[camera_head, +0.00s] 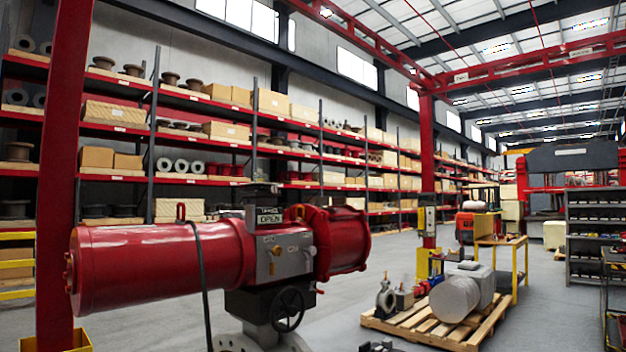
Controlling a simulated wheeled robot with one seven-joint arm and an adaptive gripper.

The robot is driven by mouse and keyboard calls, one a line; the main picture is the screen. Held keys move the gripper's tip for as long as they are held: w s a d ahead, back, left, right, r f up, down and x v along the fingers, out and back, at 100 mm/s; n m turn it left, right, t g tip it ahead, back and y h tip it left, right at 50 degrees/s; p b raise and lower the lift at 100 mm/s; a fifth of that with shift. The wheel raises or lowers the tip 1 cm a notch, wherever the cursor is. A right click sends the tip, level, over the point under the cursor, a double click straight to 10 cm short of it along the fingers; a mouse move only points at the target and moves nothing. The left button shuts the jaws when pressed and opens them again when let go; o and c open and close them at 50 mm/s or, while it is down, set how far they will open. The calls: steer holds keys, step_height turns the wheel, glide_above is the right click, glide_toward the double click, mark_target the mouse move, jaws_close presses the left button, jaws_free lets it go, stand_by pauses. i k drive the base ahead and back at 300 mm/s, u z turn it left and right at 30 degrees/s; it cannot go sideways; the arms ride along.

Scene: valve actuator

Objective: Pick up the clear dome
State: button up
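A large red valve actuator (160,265) fills the lower left, with a grey middle housing (284,253). On top of the housing stands a small indicator block (269,217) with the word OPEN on its face. A dark grey, cap-like shape (262,190) is just above the block. I cannot tell whether a clear dome covers the indicator, as no clear shell stands out at this size. My gripper is not in view.
A black handwheel (287,309) is on the actuator's front, and a dark cable (201,285) hangs before the red cylinder. A red post (62,180) stands at left. A wooden pallet (440,328) with grey equipment is at right. Stocked shelves line the back wall.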

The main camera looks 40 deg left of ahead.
mark_target(260, 176)
steer(key=u, duration=0.2)
steer(key=i, duration=0.95)
steer(key=u, duration=0.55)
